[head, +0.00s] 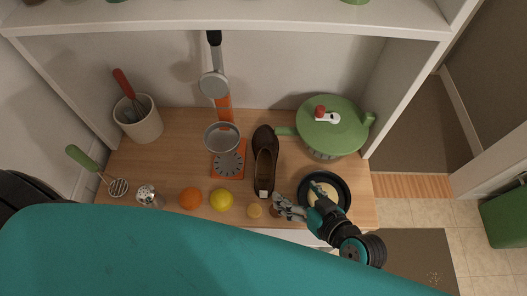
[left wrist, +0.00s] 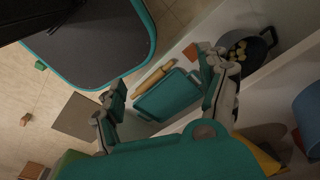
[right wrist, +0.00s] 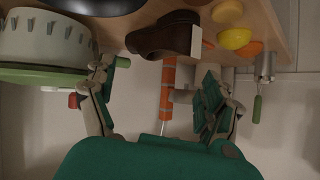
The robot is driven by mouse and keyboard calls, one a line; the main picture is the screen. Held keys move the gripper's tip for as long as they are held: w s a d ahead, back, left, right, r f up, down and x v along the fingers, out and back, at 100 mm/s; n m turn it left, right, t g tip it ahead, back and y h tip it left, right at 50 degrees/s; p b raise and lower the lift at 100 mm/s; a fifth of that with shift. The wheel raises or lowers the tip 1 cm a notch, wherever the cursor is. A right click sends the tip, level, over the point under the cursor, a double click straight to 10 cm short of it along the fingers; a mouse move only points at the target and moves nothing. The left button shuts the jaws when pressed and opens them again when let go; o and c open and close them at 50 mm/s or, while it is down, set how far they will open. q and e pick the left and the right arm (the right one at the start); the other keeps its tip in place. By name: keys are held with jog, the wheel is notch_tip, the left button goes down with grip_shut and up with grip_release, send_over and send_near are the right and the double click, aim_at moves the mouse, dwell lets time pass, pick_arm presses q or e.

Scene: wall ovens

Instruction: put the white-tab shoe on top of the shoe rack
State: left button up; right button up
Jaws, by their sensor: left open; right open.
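The dark brown shoe (head: 265,158) lies on the wooden counter in the head view. Its white tab (head: 263,193) is at the near end. In the right wrist view the shoe (right wrist: 165,36) is near the top, with the white tab (right wrist: 196,41) on its right end. My right gripper (head: 282,206) is near the tab end of the shoe, to its right, and holds nothing. In the right wrist view its fingers (right wrist: 158,88) are spread. My left gripper (left wrist: 160,72) is open and empty in the left wrist view, away from the shoe. I cannot identify a shoe rack.
A green-lidded pot (head: 333,128) stands right of the shoe and a black pan (head: 343,184) lies beside my right gripper. A white shelf (head: 230,18) spans above the counter.

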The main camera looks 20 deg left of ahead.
jog(key=a+r+m+t+y+p, duration=0.1)
jog(key=a+r+m+t+y, duration=0.15)
jog(key=a+r+t, duration=0.85)
jog(key=m+g+h+b, duration=0.2)
jog(key=g+h+b, duration=0.4)
jog(key=h+b, duration=0.25)
send_near(266, 144)
jog(key=shift+d+f+y+b, duration=0.15)
jog(key=shift+d+f+y, duration=0.05)
jog(key=shift+f, duration=0.3)
jog(key=shift+d+f+y+b, duration=0.15)
jog(key=shift+f+y, duration=0.05)
jog(key=shift+f, duration=0.35)
jog(key=shift+w+a+f+b, duration=0.1)
jog(key=shift+w+a+b, duration=0.1)
jog(key=shift+w+b, duration=0.35)
jog(key=b+x, duration=0.4)
jog(key=b, duration=0.2)
jog(key=shift+w, duration=0.1)
jog(key=shift+w+a+b, duration=0.2)
jog(key=shift+w+b, duration=0.15)
jog(key=shift+w, duration=0.15)
